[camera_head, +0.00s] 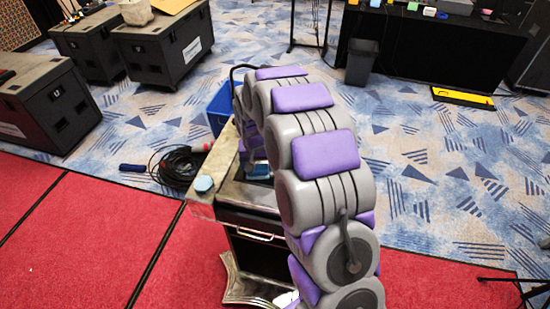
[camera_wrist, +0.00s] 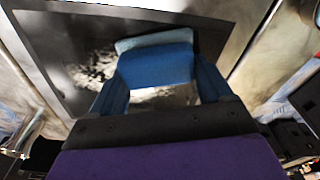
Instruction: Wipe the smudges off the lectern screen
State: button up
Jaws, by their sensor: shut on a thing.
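My gripper (camera_wrist: 157,76) is shut on a blue sponge-like pad (camera_wrist: 155,62) with a paler blue layer along its far edge. The wrist view looks down past it onto the dark lectern screen (camera_wrist: 58,38), which has a pale frame. Whitish smudges (camera_wrist: 88,72) show left of the pad, and more pale marking shows between the fingers below it. The pad is over the screen; I cannot tell whether it touches.
A small light-blue object (camera_head: 204,184) sits on the lectern's left corner. A blue bin (camera_head: 220,108) stands behind it. A coiled black cable (camera_head: 178,165) lies on the floor at left. Black cases (camera_head: 165,50) stand farther back. Red carpet (camera_head: 95,235) in front is mostly clear.

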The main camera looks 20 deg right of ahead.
jog(key=shift+s+a, duration=0.25)
jog(key=shift+s, duration=0.05)
jog(key=shift+s+a+r, duration=0.1)
jog(key=shift+s+r, duration=0.1)
jog(key=shift+w+r, duration=0.1)
jog(key=shift+r, duration=0.75)
jog(key=shift+w+d+r+p, duration=0.1)
jog(key=shift+d+r+p, duration=0.55)
jog(key=shift+r, duration=0.4)
jog(key=shift+d+r, duration=0.15)
jog(key=shift+r, duration=0.55)
jog(key=shift+a+r+p, duration=0.4)
jog(key=shift+a+r, duration=0.45)
jog(key=shift+r, duration=0.25)
jog(key=shift+d, duration=0.75)
